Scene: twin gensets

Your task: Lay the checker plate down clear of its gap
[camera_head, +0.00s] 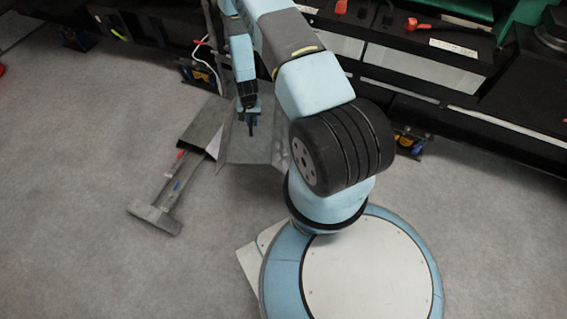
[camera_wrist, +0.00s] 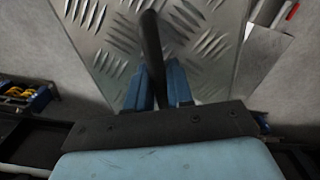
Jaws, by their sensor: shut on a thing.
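The checker plate (camera_head: 248,152) is grey metal with a raised tread pattern, clear in the wrist view (camera_wrist: 205,45). My gripper (camera_head: 250,122) is over the plate in the head view. In the wrist view its blue fingers (camera_wrist: 160,88) are shut on the plate's black handle (camera_wrist: 151,45). The plate looks tilted, but I cannot tell its height above the floor. Left of it, a low grey walkway (camera_head: 205,122) and an end piece (camera_head: 155,217) have an open gap between them, with red and blue items showing there.
Dark machinery and benches (camera_head: 440,50) line the back, with a red-handled tool (camera_head: 412,24) on top. A white cable (camera_head: 207,65) hangs near the arm. Grey floor (camera_head: 70,180) is open at the left. A bin of yellow parts (camera_wrist: 22,95) shows in the wrist view.

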